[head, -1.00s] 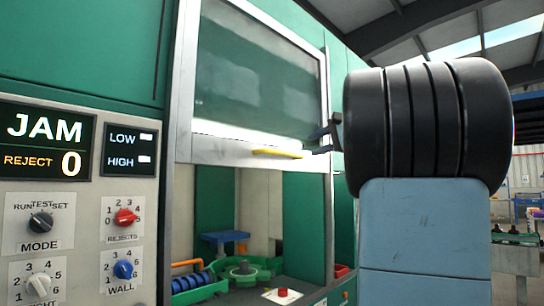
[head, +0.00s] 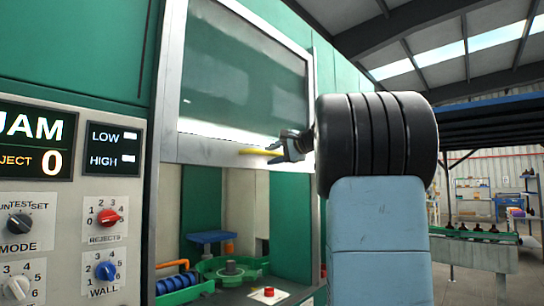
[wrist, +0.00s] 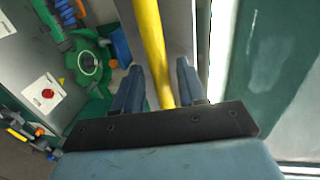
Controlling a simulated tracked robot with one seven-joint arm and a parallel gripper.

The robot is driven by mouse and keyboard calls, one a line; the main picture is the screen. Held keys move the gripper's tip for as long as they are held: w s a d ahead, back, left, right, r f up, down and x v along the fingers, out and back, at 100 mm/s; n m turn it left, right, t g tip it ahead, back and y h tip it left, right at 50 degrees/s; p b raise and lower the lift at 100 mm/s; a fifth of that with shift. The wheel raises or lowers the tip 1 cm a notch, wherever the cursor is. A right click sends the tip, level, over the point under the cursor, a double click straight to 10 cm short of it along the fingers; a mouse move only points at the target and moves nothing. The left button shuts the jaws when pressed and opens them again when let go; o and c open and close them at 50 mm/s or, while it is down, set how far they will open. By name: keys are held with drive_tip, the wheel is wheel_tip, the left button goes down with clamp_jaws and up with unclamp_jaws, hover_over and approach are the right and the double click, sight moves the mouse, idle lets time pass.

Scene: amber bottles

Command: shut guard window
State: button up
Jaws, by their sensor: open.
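The guard window (head: 243,75) is a framed clear pane on the green machine, raised, with the opening below it uncovered. A yellow handle bar (head: 258,151) runs along its lower rail. My gripper (head: 277,153) is at the handle's right end in the head view. In the wrist view the yellow handle (wrist: 152,45) passes between the two blue-grey fingers of my open gripper (wrist: 158,85).
Inside the opening are a green star wheel (head: 232,270), a blue roller (head: 178,283) and a red button (head: 268,292). A control panel with knobs (head: 107,217) stands at the left. A conveyor with dark bottles (head: 478,232) is at the far right.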

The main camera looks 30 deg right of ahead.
drive_tip(key=shift+w+a, duration=0.15)
drive_tip(key=shift+w, duration=0.15)
clamp_jaws()
idle(0.3)
